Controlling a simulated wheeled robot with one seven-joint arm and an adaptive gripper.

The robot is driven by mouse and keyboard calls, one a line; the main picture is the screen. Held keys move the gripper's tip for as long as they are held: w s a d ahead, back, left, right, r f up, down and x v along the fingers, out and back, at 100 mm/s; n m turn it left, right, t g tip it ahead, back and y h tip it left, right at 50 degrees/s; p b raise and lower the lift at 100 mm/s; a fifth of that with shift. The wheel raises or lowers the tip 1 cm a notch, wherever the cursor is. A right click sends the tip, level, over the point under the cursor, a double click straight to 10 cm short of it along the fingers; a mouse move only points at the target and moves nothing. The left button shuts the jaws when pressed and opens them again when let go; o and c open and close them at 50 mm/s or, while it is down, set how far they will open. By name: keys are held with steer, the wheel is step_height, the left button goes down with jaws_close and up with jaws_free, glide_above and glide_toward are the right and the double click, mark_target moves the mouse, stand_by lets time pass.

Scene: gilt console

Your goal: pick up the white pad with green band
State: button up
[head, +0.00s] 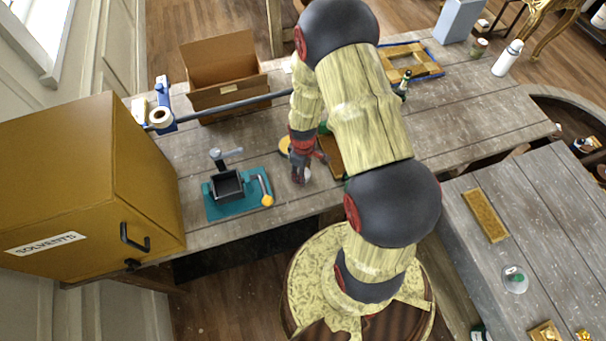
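A round whitish item with a green patch (514,281) lies on the right-hand bench; it looks closest to the white pad with green band, but it is too small to be sure. My gripper (302,174) points down over the left bench, right of the teal vise, far from that item. A small pale patch shows at the fingertips; I cannot tell whether it is part of the gripper or something held. My arm hides part of the bench behind it.
A teal vise (225,191) and an ochre SOLVENTS cabinet (90,190) stand left of my gripper. An open cardboard box (225,95) is behind. A wooden tray (485,215) lies on the right bench (560,220). A white bottle (507,58) stands at the back right.

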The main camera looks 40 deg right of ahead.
steer(key=shift+r, duration=0.15)
steer(key=shift+c, duration=0.5)
steer(key=shift+r, duration=0.3)
step_height(320, 180, up, 2)
steer(key=shift+w+r, duration=0.1)
steer(key=shift+r, duration=0.1)
steer(key=s+a+r, duration=0.1)
steer(key=s+r, duration=0.8)
steer(key=s, duration=0.5)
steer(key=shift+a+r+b, duration=0.3)
steer(key=shift+a+r, duration=0.05)
steer(key=o, duration=0.4)
steer(key=c, duration=0.5)
